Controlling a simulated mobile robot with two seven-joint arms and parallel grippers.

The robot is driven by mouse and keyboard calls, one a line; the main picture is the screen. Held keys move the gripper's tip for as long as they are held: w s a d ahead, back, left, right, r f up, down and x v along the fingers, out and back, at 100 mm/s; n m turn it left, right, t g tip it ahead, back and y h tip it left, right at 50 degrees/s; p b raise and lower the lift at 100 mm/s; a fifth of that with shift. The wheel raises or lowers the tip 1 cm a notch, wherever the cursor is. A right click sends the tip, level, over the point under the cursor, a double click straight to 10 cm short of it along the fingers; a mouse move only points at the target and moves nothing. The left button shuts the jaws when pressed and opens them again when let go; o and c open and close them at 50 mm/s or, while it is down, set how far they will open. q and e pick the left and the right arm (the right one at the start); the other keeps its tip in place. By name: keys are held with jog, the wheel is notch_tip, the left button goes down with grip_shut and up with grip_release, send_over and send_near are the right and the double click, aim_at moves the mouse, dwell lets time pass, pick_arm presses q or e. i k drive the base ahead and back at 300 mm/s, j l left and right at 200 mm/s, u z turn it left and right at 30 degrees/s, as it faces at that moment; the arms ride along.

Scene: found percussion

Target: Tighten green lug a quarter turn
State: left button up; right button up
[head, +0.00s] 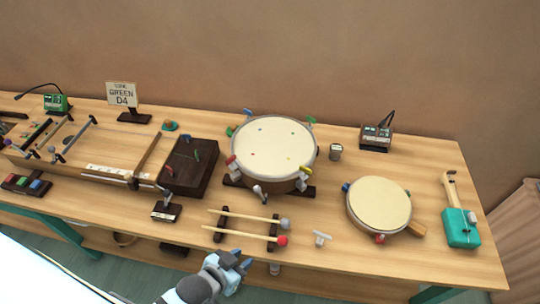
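A large drum (272,148) with a cream head stands on a dark stand in the middle of the table, with coloured lugs around its rim. A green lug (312,120) sits at its back right, and a smaller green part shows at its left edge. A sign (122,94) at the back left reads "TUNE GREEN D4". My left gripper (243,261) is at the table's front edge, in front of the mallets and well apart from the drum. Its fingers look spread and empty. My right gripper is not in view.
Two mallets (245,236) lie on a dark rack in front of the drum. A dark box (189,167) stands left of the drum. A teal instrument (461,227) is far right.

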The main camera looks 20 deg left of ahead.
aim_at(308, 117)
jog(key=u, duration=0.7)
jog(key=j+z, duration=0.25)
jog(key=j, duration=0.3)
jog(key=k, duration=0.05)
